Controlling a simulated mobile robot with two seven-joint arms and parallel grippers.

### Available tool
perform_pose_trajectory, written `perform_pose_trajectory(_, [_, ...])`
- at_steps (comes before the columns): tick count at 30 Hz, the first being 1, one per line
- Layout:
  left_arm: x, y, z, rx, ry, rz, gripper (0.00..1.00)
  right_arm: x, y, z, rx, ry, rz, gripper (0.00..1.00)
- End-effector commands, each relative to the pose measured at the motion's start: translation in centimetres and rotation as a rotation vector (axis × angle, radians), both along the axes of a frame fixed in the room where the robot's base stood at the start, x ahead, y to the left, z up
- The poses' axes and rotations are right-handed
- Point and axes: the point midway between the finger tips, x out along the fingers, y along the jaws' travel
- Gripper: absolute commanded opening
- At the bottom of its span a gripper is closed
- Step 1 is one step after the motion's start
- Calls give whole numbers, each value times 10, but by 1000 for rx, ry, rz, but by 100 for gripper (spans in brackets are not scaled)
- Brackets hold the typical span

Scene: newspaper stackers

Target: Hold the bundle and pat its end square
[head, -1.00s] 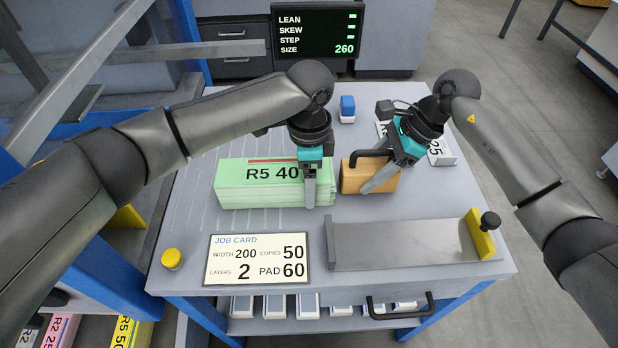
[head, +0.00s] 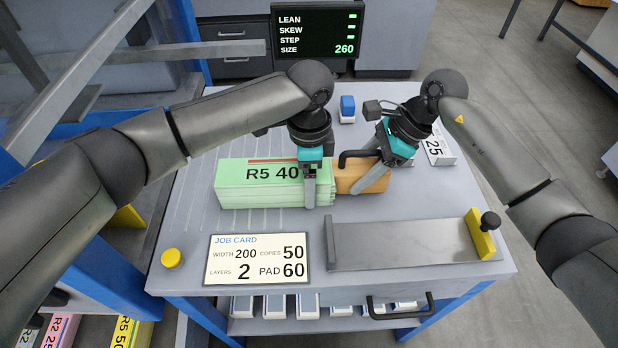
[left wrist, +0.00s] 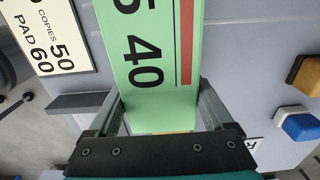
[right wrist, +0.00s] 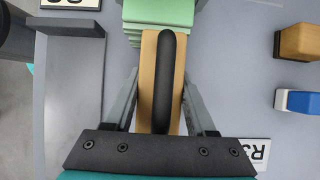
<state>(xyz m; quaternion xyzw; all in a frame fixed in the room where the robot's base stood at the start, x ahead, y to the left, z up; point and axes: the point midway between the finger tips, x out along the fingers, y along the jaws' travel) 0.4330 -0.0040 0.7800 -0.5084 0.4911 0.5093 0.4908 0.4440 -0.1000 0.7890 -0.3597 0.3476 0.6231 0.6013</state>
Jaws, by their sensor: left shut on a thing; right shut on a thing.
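The green bundle (head: 245,190), marked "R5 40", lies flat on the table; it also shows in the left wrist view (left wrist: 150,75). My left gripper (head: 309,198) is shut on it near its right end, one finger on each long side. The orange-brown block (head: 370,180) with a black handle stands right of the bundle, and my right gripper (head: 362,188) is shut on it. In the right wrist view the block (right wrist: 149,70) lies between the fingers, its end against or very close to the bundle's end. There the layers look slightly stepped (right wrist: 134,35).
A job card (head: 257,259) and a yellow button (head: 171,258) are at the front left. A grey tray (head: 400,246) with a yellow stop lies at the front right. A blue-topped stamp (head: 347,108) stands behind. The screen (head: 317,32) shows several green bars and "260".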

Motion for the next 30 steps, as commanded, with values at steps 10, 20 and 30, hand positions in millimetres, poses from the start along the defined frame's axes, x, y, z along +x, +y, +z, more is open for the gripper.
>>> perform_pose_trajectory(10, [1, -1, 2, -3, -3, -1, 0, 0, 6, 1, 3, -2, 0, 0])
perform_pose_trajectory(20, [0, -2, 2, -4, -3, -2, 0, 0, 8, 2, 5, -3, 1, 0])
perform_pose_trajectory(30, [0, -3, 2, -7, -2, -4, 0, -1, 10, 2, 9, -2, 3, 0])
